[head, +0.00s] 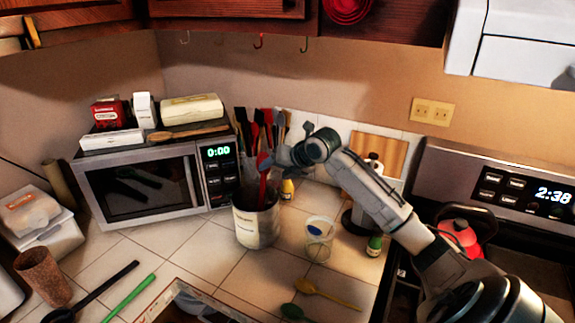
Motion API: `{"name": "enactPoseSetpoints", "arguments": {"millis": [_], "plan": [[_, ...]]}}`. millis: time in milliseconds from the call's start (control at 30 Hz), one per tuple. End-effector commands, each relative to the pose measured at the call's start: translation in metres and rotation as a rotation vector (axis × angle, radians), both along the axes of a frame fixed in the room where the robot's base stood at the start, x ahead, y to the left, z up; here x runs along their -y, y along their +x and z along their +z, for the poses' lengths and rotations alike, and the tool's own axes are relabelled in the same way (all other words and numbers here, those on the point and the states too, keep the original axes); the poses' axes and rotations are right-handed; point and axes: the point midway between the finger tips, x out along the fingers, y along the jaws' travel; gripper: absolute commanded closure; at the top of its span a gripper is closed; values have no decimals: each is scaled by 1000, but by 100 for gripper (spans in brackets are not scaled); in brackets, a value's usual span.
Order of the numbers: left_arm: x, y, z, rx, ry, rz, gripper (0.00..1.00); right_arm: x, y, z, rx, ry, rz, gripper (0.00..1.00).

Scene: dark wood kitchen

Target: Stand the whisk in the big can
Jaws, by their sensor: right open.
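The big can (257,226) is a pale, labelled can standing upright on the tiled counter, right of the microwave. A red utensil (263,188) stands up out of it; its upper end is beside my gripper, and I cannot tell whether it is the whisk. I cannot make out the whisk clearly anywhere else. My right gripper (272,162) is open just above the can's mouth, with its arm reaching in from the right. It partly hides what is behind it. I cannot tell whether the fingers touch the red utensil. My left gripper is not in view.
Several dark and red utensils (262,122) stand behind the can. A microwave (142,186) is on the left. A clear cup (319,238), a moka pot (357,218) and a small green-capped bottle (374,246) stand right. Yellow (328,294) and green (295,312) spoons lie in front.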

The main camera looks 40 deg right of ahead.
Motion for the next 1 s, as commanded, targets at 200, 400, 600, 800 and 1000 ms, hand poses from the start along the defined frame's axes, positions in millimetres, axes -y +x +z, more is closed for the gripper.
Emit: {"name": "enactPoseSetpoints", "arguments": {"millis": [200,400,600,800,1000], "plan": [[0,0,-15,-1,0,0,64,6,-22,17,0,-8,0,38],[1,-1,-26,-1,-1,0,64,9,-42,34,-1,-8,0,38],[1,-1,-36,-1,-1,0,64,11,-58,48,-2,-7,0,38],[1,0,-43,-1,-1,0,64,13,-68,58,0,-4,1,38],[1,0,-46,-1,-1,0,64,13,-73,64,-1,-2,1,38]]}}
